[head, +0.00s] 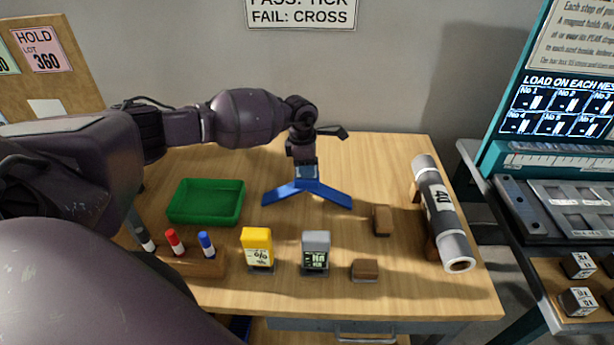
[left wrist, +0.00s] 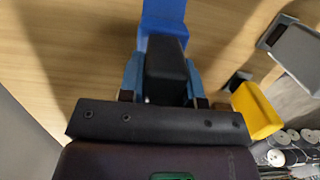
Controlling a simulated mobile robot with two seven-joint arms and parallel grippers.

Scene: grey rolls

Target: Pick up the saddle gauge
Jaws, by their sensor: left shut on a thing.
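The saddle gauge (head: 328,193) is a blue piece with two legs spread in a wide inverted V, over the middle of the wooden table. My left gripper (head: 305,168) points down from above and is shut on the gauge's upper middle. In the left wrist view the blue gauge (left wrist: 164,14) extends beyond the fingers, with a dark block between the left gripper's fingertips (left wrist: 165,75). I cannot tell whether the gauge touches the table. My right gripper is not in view.
A green tray (head: 206,202) is left of the gauge. Markers stand in a wooden holder (head: 195,265) in front. A yellow device (head: 257,247), a grey device (head: 316,252) and brown blocks (head: 382,220) stand nearer. A grey roll (head: 441,213) lies on the right.

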